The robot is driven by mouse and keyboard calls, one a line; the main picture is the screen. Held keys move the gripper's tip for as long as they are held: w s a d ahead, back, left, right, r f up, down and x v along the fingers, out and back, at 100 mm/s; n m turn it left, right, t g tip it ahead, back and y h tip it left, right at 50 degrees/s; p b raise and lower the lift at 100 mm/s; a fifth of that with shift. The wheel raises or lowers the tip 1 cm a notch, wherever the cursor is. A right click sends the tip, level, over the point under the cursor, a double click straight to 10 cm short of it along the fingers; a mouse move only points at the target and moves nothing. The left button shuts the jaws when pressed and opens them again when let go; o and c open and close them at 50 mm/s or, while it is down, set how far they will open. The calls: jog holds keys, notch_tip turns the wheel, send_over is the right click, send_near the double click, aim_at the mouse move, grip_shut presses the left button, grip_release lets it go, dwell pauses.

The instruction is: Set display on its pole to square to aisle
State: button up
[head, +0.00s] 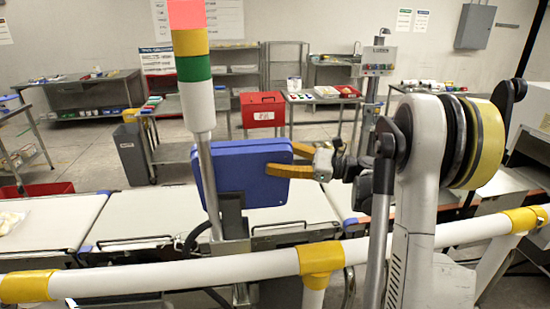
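The display (242,185) is a blue box with its broad blue face toward me, mounted behind a grey pole in the head view. The pole (209,185) carries a light stack (193,70) of red, yellow, green and white. My gripper (281,160) has orange fingers at the display's right edge. One finger lies across the front of the blue face. The other meets the edge higher up, and its tip seems hidden behind the display. I cannot tell whether both fingers press on it. The display's far side is hidden.
A white rail with yellow joints (180,275) runs across the front. Conveyor belts (140,213) lie behind it. A post with a button box (379,60) stands behind my arm. A red box (262,108), tables and shelves stand farther back, with open floor between.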

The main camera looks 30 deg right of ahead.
jog(key=shift+s, duration=0.1)
jog(key=v, duration=1.2)
